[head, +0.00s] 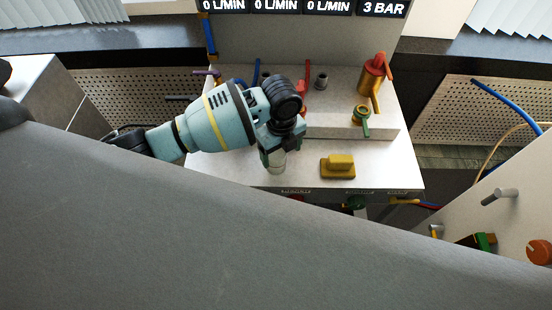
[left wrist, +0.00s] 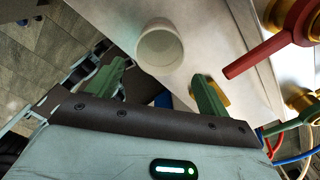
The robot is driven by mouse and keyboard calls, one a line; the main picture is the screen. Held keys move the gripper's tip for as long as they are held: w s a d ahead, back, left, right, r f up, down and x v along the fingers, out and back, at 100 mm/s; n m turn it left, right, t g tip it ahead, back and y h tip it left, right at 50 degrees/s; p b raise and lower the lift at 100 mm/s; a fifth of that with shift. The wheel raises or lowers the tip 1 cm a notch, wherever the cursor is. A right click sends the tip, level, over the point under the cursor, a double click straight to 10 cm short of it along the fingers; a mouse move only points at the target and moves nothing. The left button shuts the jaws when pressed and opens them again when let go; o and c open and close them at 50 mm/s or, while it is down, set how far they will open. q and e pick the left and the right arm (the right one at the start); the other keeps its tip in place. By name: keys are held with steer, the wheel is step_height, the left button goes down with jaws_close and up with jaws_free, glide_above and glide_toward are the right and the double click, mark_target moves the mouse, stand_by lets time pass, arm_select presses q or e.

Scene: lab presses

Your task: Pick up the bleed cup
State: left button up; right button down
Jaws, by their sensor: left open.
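The bleed cup (head: 276,161) is a small pale, translucent cup near the front edge of the bench top, left of the yellow block. In the left wrist view the cup (left wrist: 160,47) shows as a round, open-mouthed white vessel. My left gripper (head: 277,147) is over the cup and hides its upper part in the head view. In the left wrist view the green fingers of the left gripper (left wrist: 160,76) are spread apart, with the cup ahead of the gap between them. The gripper is open and empty. My right gripper is not in view.
A yellow block (head: 338,167) lies right of the cup. On the raised step behind are a brass valve with a red handle (head: 372,76), a green-handled valve (head: 361,117) and a grey fitting (head: 321,80). A red lever (left wrist: 265,55) shows close to the right finger side.

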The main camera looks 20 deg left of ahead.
arm_select(q)
steer(key=shift+w+a+r+m, duration=0.3)
steer(key=shift+w+a+r, duration=0.15)
steer(key=shift+w, duration=0.15)
steer(key=shift+f, duration=1.4)
steer(key=shift+s+a+f, duration=0.15)
steer(key=shift+f, duration=1.15)
steer(key=shift+s+a+f, duration=0.1)
steer(key=shift+a+f, duration=0.05)
steer(key=shift+f, duration=1.15)
steer(key=shift+r, duration=0.1)
steer(key=c, duration=1.1)
steer(key=shift+o, duration=0.2)
